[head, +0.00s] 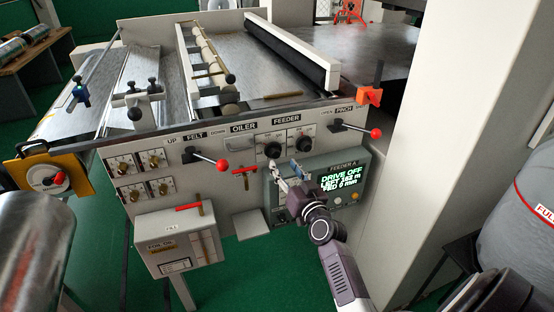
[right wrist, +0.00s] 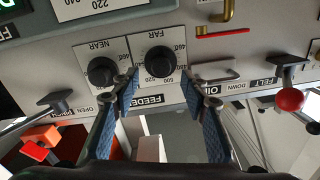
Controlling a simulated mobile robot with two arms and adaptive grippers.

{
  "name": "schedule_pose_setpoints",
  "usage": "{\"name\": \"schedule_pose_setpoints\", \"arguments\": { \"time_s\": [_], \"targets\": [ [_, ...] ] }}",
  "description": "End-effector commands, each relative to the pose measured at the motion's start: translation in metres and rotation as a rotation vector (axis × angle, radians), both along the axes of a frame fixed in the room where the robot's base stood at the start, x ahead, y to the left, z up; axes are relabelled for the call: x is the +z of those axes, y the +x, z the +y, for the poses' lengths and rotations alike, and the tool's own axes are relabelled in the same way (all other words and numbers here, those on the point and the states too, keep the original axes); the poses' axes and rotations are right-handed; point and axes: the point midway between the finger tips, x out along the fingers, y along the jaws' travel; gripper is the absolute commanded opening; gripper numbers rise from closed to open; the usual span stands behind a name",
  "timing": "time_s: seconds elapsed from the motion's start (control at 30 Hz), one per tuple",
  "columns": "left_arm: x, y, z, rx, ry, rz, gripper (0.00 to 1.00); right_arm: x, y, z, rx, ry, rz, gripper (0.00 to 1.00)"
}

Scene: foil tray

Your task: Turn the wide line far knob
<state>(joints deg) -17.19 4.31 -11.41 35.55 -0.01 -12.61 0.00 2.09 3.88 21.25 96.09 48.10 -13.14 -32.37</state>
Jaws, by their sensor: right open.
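The far knob (right wrist: 159,64) is a round black knob on a white dial plate marked FAR, with numbers around it. In the head view it is the left one of two black knobs (head: 272,150) under the FEEDER label. The near knob (right wrist: 102,71) sits beside it on its own plate. My right gripper (right wrist: 159,88) is open and empty. Its blue-padded fingertips lie on either side of the far knob in the wrist picture; I cannot tell whether they touch it. In the head view my right gripper (head: 287,172) is just below the knobs. My left gripper is not in view.
A display (head: 340,180) reading DRIVE OFF stands right of my right gripper. Red-ball levers (head: 221,164) stick out of the panel left and right of the knobs. A metal handle (right wrist: 217,75) lies beside the far dial. A pale column (head: 435,130) rises at right.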

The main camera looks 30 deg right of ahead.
Motion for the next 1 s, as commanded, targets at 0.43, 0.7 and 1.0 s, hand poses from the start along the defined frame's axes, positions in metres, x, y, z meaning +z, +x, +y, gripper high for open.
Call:
{"name": "schedule_pose_setpoints", "arguments": {
  "time_s": [0.43,0.7,1.0],
  "targets": [
    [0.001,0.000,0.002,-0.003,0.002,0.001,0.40,-0.001,0.049,-0.009,0.001,-0.001,0.001,0.41],
    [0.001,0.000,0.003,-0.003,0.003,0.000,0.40,-0.001,0.050,-0.009,0.000,-0.001,0.002,0.41],
    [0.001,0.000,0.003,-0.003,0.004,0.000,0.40,-0.001,0.050,-0.009,0.000,-0.001,0.002,0.10]
  ]
}}
